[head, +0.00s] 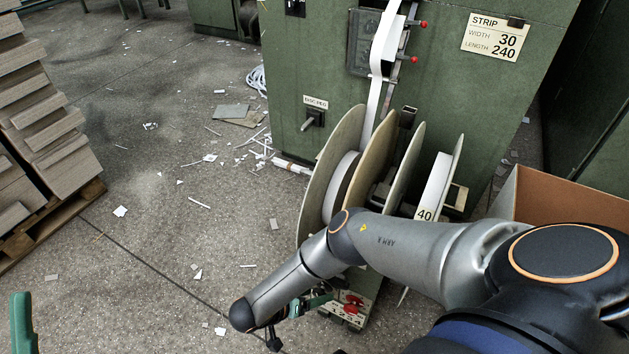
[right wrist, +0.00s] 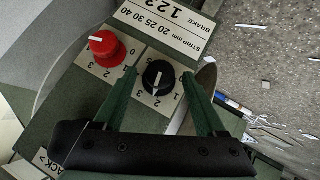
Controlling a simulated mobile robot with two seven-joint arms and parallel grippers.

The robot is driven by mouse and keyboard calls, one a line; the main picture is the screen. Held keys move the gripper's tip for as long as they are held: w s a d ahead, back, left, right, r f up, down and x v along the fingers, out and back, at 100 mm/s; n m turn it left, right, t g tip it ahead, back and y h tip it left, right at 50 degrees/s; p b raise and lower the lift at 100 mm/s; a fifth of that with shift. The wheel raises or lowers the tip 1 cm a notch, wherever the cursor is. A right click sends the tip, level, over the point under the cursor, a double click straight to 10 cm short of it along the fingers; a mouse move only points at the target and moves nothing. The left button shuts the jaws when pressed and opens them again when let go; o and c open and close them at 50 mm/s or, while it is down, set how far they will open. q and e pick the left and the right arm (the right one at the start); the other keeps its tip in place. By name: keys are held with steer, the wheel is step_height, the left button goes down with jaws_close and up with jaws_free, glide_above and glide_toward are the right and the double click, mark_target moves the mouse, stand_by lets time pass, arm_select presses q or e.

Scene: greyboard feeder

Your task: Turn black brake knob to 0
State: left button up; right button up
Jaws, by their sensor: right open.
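The black brake knob (right wrist: 157,77) sits on a small white dial plate in the right wrist view. Its white pointer line seems to aim at the 2, toward my gripper. My right gripper (right wrist: 160,79) is open, with one green finger on each side of the knob; I cannot tell whether they touch it. In the head view my right gripper (head: 308,302) is low beside the knob panel, partly behind my arm, and the black knob is hard to make out. A green finger of my left gripper (head: 21,322) shows at the left edge; its opening does not show.
A red knob (right wrist: 106,48) stands close beside the black one. A strip and brake label (right wrist: 165,25) lies past them. Large reels (head: 400,175) stand above the panel on the green machine (head: 300,75). A cardboard box (head: 560,195) is at right, stacked greyboard (head: 40,100) at left.

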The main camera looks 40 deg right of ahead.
steer(key=p+v, duration=0.3)
steer(key=v, duration=0.9)
